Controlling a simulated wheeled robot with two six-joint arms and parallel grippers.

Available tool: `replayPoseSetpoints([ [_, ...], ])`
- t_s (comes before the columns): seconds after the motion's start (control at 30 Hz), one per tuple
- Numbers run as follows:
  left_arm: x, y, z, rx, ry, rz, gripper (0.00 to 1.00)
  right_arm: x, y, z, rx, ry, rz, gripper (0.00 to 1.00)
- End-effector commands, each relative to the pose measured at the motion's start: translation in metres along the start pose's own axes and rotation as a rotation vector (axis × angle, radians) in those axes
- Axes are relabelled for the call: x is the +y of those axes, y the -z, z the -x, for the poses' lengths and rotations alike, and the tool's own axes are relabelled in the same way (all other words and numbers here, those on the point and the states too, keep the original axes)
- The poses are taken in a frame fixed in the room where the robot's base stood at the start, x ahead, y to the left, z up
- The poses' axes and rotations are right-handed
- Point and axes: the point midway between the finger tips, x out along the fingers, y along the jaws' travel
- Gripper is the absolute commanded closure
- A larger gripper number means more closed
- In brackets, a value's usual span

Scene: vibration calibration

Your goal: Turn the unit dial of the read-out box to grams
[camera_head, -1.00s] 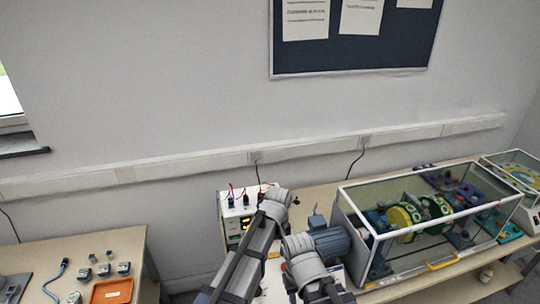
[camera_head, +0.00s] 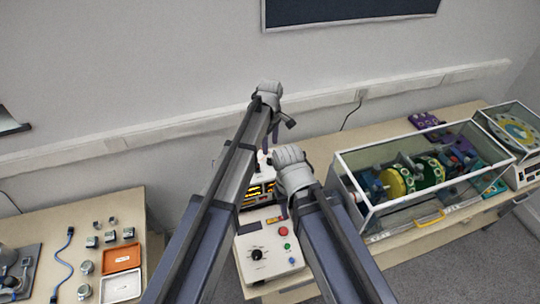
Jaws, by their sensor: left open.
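The read-out box (camera_head: 262,189) is a white case on the bench with lit yellow displays. My two arms partly cover it, and I cannot make out its unit dial. My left gripper (camera_head: 280,127) is above the back of the box, near the wall. Its dark fingers are apart, with nothing seen between them. My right gripper (camera_head: 293,180) is lower, in front of the box's right side. Its wrist hides its fingers, so I cannot see whether it is open or shut.
A white control box (camera_head: 268,258) with a black knob and red and green buttons stands in front. A glazed rotor case (camera_head: 425,235) is to the right, with a dial instrument (camera_head: 518,130) beyond. An orange tray (camera_head: 121,257) and small blocks lie on the left table (camera_head: 60,222).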

Motion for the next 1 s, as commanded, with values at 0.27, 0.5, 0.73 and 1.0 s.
replayPoseSetpoints([
  [0.27,0.0,0.0,-0.032,0.0,0.0,-0.001,0.34,-0.003,0.002,-0.032,0.001,-0.002,0.015,0.6],
  [0.5,0.0,0.0,-0.063,0.0,0.0,-0.002,0.34,-0.005,0.004,-0.062,0.002,-0.003,0.021,0.6],
  [0.73,0.0,0.0,-0.074,0.0,0.0,-0.002,0.34,-0.006,0.005,-0.074,0.003,-0.003,0.019,0.6],
  [1.0,0.0,0.0,-0.073,0.0,0.0,-0.002,0.36,-0.006,0.005,-0.073,0.003,-0.002,0.019,0.6],
])
